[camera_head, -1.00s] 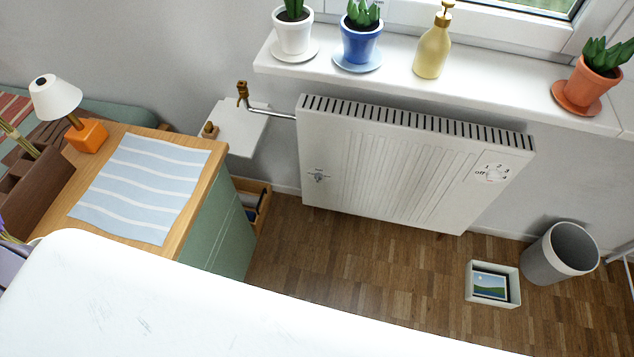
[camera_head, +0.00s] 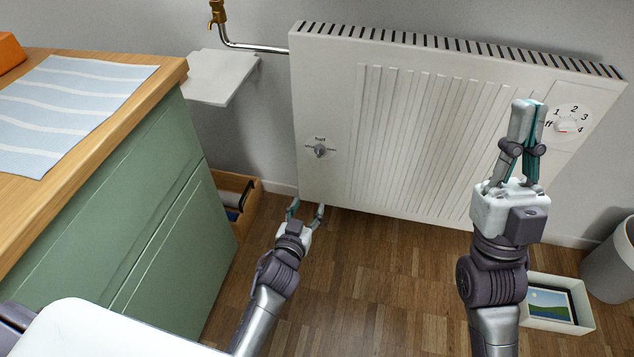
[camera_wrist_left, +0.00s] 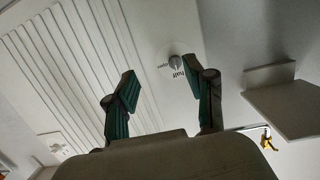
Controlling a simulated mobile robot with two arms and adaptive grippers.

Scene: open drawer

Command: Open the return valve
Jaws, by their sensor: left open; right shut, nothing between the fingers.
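A small grey valve knob (camera_head: 320,150) with a tiny label above it sits low on the left of the white radiator (camera_head: 335,80). The label is too small to read surely. The knob also shows in the left wrist view (camera_wrist_left: 175,62), between and beyond the open fingers. My left gripper (camera_head: 306,207) is open and empty, below the knob and apart from it; it also shows in the left wrist view (camera_wrist_left: 165,95). My right gripper (camera_head: 528,104) is shut and empty, pointing up in front of the radiator's right side, beside the numbered dial (camera_head: 572,120).
A brass fitting (camera_head: 217,12) joins the pipe at the radiator's upper left, above a white shelf (camera_head: 220,75). A green cabinet (camera_head: 150,190) stands left, with an open wooden drawer (camera_head: 247,195) beyond it. A box (camera_head: 570,322) and bin (camera_head: 612,265) stand right.

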